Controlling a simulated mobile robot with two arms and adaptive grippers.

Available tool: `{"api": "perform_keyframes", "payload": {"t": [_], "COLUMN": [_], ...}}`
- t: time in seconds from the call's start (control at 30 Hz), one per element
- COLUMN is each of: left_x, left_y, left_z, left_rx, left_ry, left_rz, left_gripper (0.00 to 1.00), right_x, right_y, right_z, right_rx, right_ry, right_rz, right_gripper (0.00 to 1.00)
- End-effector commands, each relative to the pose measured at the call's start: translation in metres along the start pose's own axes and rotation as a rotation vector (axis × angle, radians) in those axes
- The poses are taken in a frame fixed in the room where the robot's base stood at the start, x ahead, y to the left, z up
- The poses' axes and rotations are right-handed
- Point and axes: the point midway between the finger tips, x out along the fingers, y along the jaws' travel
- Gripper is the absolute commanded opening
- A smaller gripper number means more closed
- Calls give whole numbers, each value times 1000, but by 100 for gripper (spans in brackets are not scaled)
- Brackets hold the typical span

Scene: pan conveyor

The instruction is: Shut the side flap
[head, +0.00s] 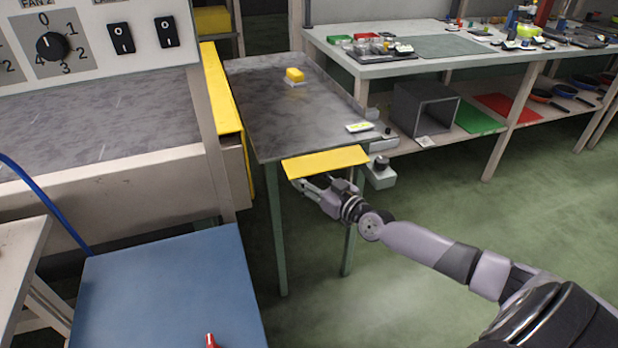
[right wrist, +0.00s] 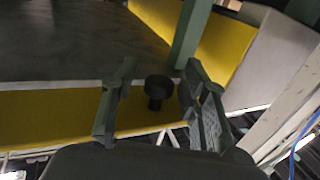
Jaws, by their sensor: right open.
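The yellow side flap (head: 325,162) is at the near end of the dark grey table (head: 300,118) in the head view and juts out from its edge. My right gripper (head: 310,186) is just below the flap, in front of the table legs. In the right wrist view, the flap (right wrist: 45,118) runs as a yellow band under the dark tabletop. There the open fingers of my right gripper (right wrist: 158,72) stand on either side of a black knob (right wrist: 158,88) by the flap. I cannot tell whether they touch it. My left gripper is out of view.
A blue surface (head: 170,290) and a control panel (head: 95,42) are on the left. Green floor (head: 440,215) is clear on the right.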

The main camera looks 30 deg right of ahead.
Motion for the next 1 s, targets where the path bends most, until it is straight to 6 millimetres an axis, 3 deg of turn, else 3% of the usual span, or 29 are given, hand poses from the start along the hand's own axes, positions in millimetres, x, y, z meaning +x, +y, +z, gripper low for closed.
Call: {"api": "perform_keyframes", "payload": {"t": [0.13,0.73,1.0], "left_x": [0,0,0], "left_y": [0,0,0], "left_z": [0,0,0], "left_rx": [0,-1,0], "left_ry": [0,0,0], "left_rz": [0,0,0], "left_gripper": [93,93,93], "right_x": [0,0,-1], "right_y": [0,0,0], "right_z": [0,0,0], "right_rx": [0,0,-1], "right_ry": [0,0,-1], "right_rz": [0,0,0], "right_gripper": [40,0,0]}}
